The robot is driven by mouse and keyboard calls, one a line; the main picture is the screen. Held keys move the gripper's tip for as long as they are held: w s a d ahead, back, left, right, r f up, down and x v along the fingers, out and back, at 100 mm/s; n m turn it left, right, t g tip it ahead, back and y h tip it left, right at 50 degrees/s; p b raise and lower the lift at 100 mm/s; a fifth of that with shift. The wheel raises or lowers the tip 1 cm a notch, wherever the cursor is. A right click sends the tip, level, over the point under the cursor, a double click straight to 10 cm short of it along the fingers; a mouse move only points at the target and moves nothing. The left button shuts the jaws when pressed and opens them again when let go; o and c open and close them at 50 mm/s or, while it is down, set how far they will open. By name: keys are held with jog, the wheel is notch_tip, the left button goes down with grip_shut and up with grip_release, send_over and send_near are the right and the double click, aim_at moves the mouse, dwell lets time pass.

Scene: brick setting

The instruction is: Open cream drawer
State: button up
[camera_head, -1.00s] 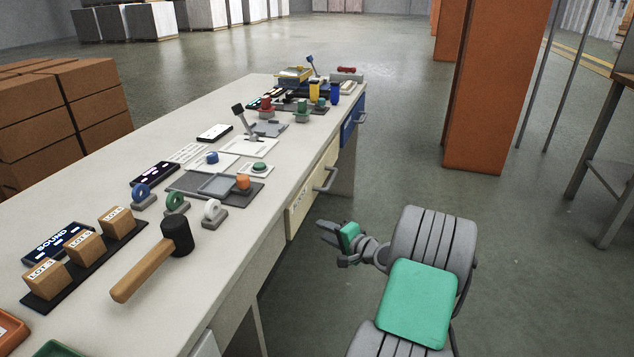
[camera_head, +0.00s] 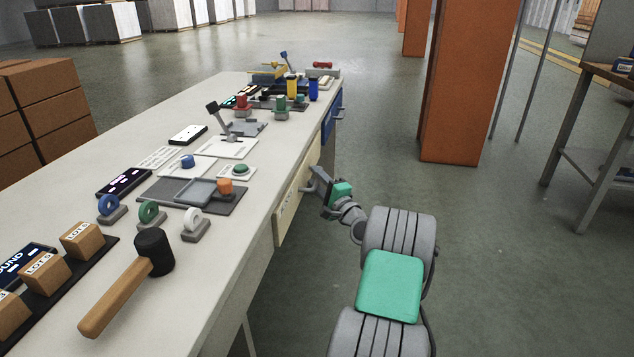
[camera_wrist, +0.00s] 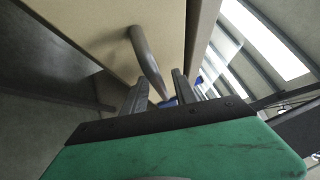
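The cream drawer (camera_head: 288,207) is in the side of the long workbench, and its front looks flush with the bench. Its grey bar handle (camera_head: 306,186) sticks out toward my gripper (camera_head: 320,186). In the wrist view the drawer front (camera_wrist: 105,32) fills the upper left, and the handle (camera_wrist: 145,55) runs down into the gap between my two fingers (camera_wrist: 160,80). My gripper looks open, with the fingers apart at either side of the handle bar. Whether a finger touches the bar cannot be told.
The bench top (camera_head: 215,260) carries a mallet (camera_head: 130,280), small boxes, rings and levers. A blue drawer (camera_head: 330,118) is farther along the bench. An orange pillar (camera_head: 455,90) and a metal-legged table (camera_head: 585,150) stand right. The floor between is clear.

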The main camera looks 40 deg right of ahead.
jog(key=shift+c, duration=0.3)
jog(key=shift+d, duration=0.1)
grip_shut()
dwell(0.9)
